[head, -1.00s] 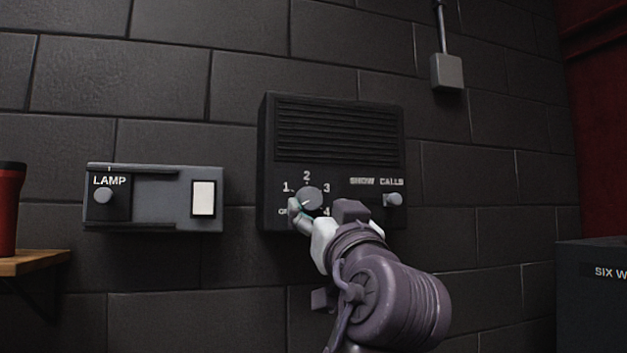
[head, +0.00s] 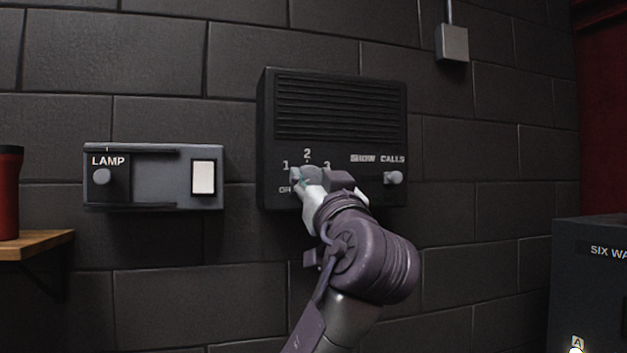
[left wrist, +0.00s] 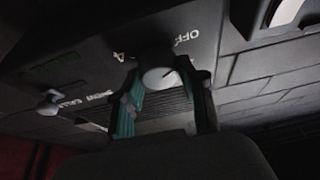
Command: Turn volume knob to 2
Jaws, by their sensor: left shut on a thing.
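The volume knob (head: 311,172) is a round grey dial on the black speaker box (head: 335,104), with OFF, 1, 2 and 3 visible around it in the head view. My left gripper (head: 308,178) is at the knob and covers its lower part and the 4. In the left wrist view the knob (left wrist: 158,78) sits between the two fingers of my left gripper (left wrist: 163,86), which is shut on it. The knob's dark pointer mark shows in the wrist view on the side toward OFF. The exact setting is hard to read in the head view. My right gripper is not in view.
A SHOW CALLS knob (head: 393,177) is on the same box, right of my gripper. A LAMP unit (head: 152,177) with a knob and white switch is on the wall to the left. A red cup (head: 9,195) stands on a wooden shelf (head: 35,245). A dark cabinet (head: 590,285) is at lower right.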

